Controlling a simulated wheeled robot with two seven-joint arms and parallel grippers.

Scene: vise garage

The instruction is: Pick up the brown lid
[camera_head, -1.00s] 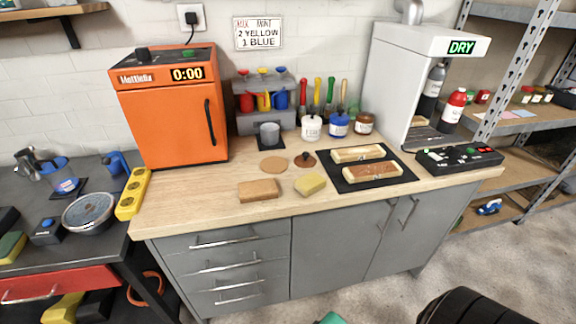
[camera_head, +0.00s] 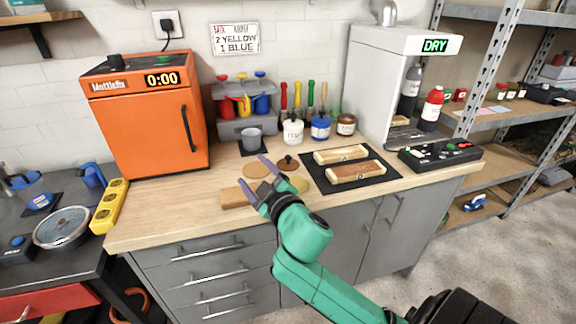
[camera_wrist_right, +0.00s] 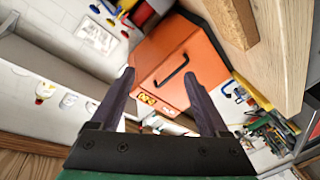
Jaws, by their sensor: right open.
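The brown lid (camera_head: 288,164), a small round disc with a dark knob, lies on the wooden worktop just right of a flat tan disc (camera_head: 256,169). My right gripper (camera_head: 251,170) is open, its two purple-grey fingers spread to the left of the lid in the head view. It looks empty and apart from the lid. In the right wrist view the open fingers (camera_wrist_right: 159,74) point toward the orange oven (camera_wrist_right: 175,62), and I cannot make out the lid there. My left gripper is not in view.
A tan block (camera_head: 234,197) and a yellow sponge (camera_head: 299,184) lie near the worktop's front edge, partly behind my gripper. A black mat (camera_head: 318,186) with two wooden pieces is to the right. A grey cup (camera_head: 252,139) and paint jars (camera_head: 293,131) stand behind.

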